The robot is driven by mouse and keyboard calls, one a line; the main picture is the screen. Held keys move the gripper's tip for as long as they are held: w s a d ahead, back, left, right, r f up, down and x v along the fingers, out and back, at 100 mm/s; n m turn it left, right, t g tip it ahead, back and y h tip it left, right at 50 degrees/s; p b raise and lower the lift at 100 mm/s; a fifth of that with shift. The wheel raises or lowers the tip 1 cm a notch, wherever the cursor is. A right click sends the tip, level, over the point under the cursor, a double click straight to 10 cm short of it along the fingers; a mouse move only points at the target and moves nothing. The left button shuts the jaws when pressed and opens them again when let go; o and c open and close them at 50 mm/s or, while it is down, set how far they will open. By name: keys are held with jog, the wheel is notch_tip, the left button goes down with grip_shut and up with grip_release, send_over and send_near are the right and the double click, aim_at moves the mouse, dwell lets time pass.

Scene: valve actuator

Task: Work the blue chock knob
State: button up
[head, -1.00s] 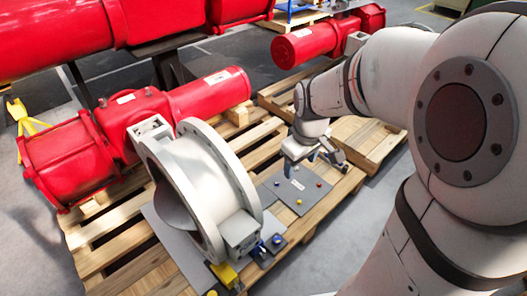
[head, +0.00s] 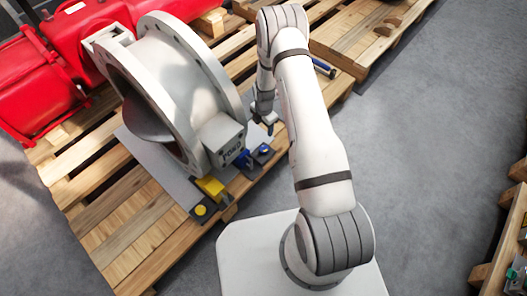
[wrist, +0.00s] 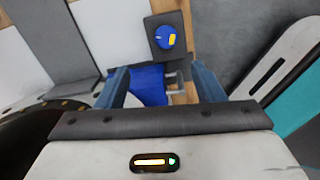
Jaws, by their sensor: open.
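The blue chock knob (head: 264,150) is a round blue knob on a small dark plate at the pallet's edge, right of the blue chock (head: 243,159). In the wrist view the knob (wrist: 164,38) carries a yellow mark and lies beyond my fingertips. The blue chock (wrist: 150,82) shows between the fingers there, partly hidden by the gripper body. My gripper (head: 267,120) points down just behind the knob in the head view. In the wrist view my gripper (wrist: 160,80) is open, its two blue-grey fingers wide apart. I see no contact with the knob.
The large grey valve ring (head: 185,85) stands close left of my gripper. A yellow chock (head: 210,187) and a yellow knob (head: 201,210) sit nearer the front on the wooden pallet (head: 120,245). Bare grey floor (head: 430,140) lies to the right.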

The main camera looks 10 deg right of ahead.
aim_at(264, 149)
jog(key=shift+n, duration=0.9)
jog(key=f+b, duration=0.1)
jog(key=f, duration=0.4)
jog(key=f+b, duration=0.1)
jog(key=f, duration=0.4)
jog(key=s+f, duration=0.1)
jog(key=f, duration=0.4)
jog(key=shift+b, duration=0.4)
jog(key=c, duration=1)
